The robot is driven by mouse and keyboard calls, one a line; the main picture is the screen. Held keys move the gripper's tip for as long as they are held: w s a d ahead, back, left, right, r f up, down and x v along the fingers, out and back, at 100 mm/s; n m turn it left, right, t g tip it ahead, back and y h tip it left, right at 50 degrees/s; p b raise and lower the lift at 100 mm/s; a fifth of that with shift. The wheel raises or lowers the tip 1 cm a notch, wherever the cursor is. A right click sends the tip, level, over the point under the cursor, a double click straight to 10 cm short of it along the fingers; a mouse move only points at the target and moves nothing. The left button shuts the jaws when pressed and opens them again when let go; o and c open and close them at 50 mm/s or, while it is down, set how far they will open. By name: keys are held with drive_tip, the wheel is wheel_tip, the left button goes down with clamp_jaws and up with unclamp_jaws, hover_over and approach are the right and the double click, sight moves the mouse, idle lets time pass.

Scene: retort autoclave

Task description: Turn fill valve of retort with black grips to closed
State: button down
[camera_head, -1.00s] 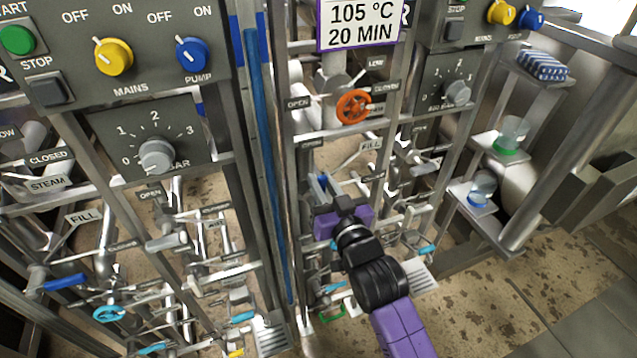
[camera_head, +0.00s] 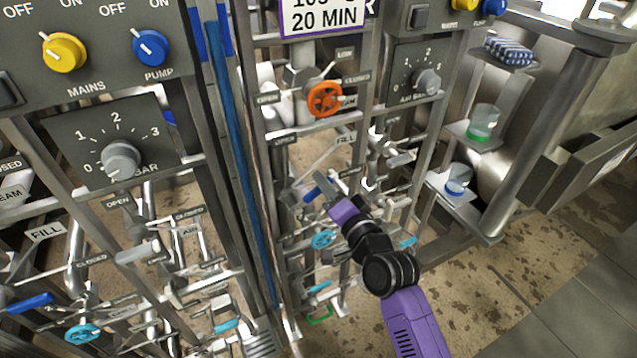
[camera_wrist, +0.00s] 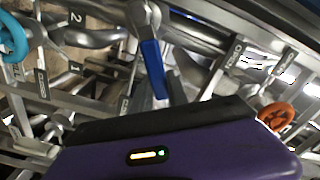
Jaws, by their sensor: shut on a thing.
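The fill valve's blue lever (camera_head: 312,194) is on the right-hand pipe rack, below a FILL label (camera_head: 345,138). In the wrist view the blue lever (camera_wrist: 152,68) runs down from its grey pivot (camera_wrist: 143,15) to the edge of my purple gripper body. My gripper (camera_head: 323,184) is at this lever and shut on it; the gripper body hides the grip itself in the wrist view. An OPEN label (camera_wrist: 236,53) lies right of the lever in the wrist view. I see no black grips.
A red-orange handwheel (camera_head: 325,98) is above the lever, and a light-blue handwheel (camera_head: 322,240) is below. Crossbars and pipes crowd around my gripper. The left rack has another blue lever (camera_head: 30,302). Open floor (camera_head: 480,300) lies to the right.

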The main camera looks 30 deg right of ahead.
drive_tip(key=shift+d+f+m+b, duration=0.2)
drive_tip(key=shift+f+m, duration=0.6)
drive_tip(key=shift+m, duration=0.25)
drive_tip(key=shift+d+f+m+b, duration=0.25)
drive_tip(key=shift+f+m, duration=0.6)
drive_tip(key=shift+m, duration=0.25)
drive_tip(key=shift+d+f+m+b, duration=0.15)
drive_tip(key=shift+d+f+m, duration=0.05)
drive_tip(key=shift+f+m, duration=0.75)
drive_tip(key=shift+r, duration=0.1)
drive_tip(key=c, duration=1.3)
unclamp_jaws()
drive_tip(key=shift+r, duration=0.1)
drive_tip(key=shift+s, duration=0.1)
drive_tip(key=s, duration=0.7)
drive_tip(key=shift+s+b, duration=0.35)
